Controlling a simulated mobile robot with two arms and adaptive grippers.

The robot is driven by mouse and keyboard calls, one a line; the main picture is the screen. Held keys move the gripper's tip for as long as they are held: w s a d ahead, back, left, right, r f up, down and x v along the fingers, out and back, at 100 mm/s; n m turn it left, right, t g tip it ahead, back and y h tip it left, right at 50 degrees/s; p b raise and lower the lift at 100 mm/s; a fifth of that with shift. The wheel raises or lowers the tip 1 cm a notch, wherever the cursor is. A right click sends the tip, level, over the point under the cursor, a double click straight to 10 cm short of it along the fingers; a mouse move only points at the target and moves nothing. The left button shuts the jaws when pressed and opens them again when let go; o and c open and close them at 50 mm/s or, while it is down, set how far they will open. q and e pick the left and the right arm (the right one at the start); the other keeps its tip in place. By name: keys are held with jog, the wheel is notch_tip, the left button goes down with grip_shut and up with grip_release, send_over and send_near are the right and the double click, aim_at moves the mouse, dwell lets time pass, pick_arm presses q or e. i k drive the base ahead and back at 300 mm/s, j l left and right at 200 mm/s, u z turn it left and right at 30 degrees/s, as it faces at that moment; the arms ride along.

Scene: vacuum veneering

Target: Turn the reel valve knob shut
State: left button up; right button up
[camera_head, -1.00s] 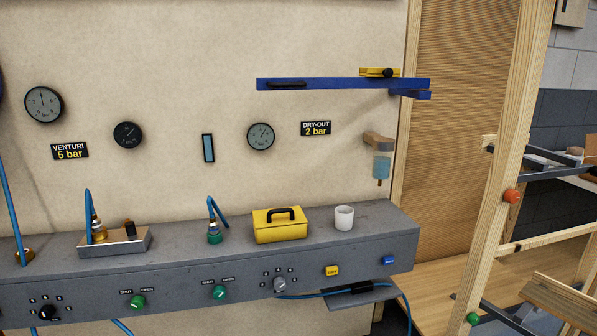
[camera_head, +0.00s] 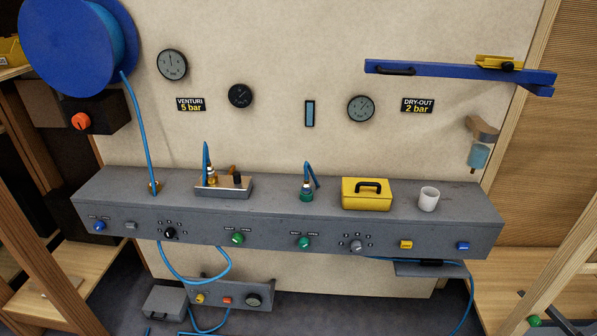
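A large blue hose reel (camera_head: 62,45) hangs at the upper left, with a blue hose (camera_head: 140,130) running down from it to the bench. An orange knob (camera_head: 81,121) sits on a dark box (camera_head: 104,112) just below the reel. A blue knob (camera_head: 99,226) is at the left end of the grey panel front. Two green knobs, a left one (camera_head: 238,238) and a right one (camera_head: 304,243), have small SHUT and OPEN labels above them. I cannot tell from a label which knob is the reel valve's. Neither gripper is in view.
The grey bench (camera_head: 400,236) carries a yellow toolbox (camera_head: 366,199), a white cup (camera_head: 429,199) and hose fittings. A small control box (camera_head: 246,295) stands below with loose blue hoses. Wooden frames stand at both sides. The space before the panel looks clear.

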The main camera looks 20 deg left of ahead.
aim_at(99, 226)
jog(key=u, duration=1.95)
